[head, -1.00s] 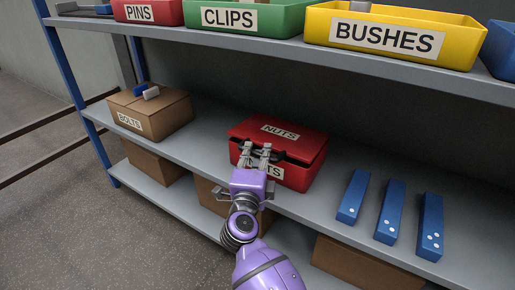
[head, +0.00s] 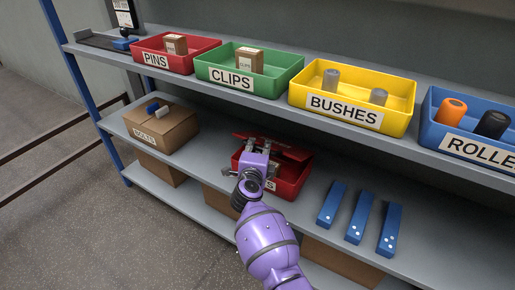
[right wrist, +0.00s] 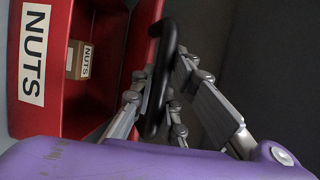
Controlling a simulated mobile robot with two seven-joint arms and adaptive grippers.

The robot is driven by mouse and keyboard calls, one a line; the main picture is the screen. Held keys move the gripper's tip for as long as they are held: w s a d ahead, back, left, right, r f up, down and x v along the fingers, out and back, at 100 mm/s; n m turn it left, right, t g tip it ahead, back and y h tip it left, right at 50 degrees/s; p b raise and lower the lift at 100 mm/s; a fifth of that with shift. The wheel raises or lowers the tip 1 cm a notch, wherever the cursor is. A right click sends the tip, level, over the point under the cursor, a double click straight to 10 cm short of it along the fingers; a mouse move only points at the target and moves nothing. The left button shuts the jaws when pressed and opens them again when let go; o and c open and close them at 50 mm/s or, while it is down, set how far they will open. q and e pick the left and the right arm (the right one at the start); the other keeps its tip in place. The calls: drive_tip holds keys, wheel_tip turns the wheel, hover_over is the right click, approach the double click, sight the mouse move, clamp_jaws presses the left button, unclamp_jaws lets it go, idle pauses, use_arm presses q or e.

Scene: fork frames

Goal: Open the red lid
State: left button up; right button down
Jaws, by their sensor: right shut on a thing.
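The red box (head: 291,181) labelled NUTS stands on the middle shelf. Its red lid (head: 297,152) is tilted up, partly open, and my right gripper hides part of it. In the right wrist view the open red box (right wrist: 62,122) shows a small brown carton (right wrist: 78,60) labelled NUTS inside. The black handle (right wrist: 158,75) of the lid lies between the fingers of my right gripper (right wrist: 160,100), which is shut on it. My left gripper is in neither view.
A brown BOLTS carton (head: 162,129) stands left of the red box. Several blue bars, one marked here (head: 359,218), lie to its right. The upper shelf (head: 240,97) with PINS, CLIPS, BUSHES and blue bins (head: 465,140) runs above and behind.

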drive_tip(key=shift+w+d+r+p, duration=0.2)
drive_tip(key=shift+w+r+p, duration=0.1)
drive_tip(key=shift+r+p, duration=0.25)
drive_tip(key=shift+w+d+r+p, duration=0.15)
drive_tip(key=shift+w+r+p, duration=0.2)
drive_tip(key=shift+r, duration=0.25)
drive_tip(key=c, duration=1.7)
unclamp_jaws()
drive_tip(key=shift+s, duration=0.15)
drive_tip(key=shift+c, duration=0.2)
drive_tip(key=v, duration=1.2)
drive_tip(key=shift+f, duration=0.15)
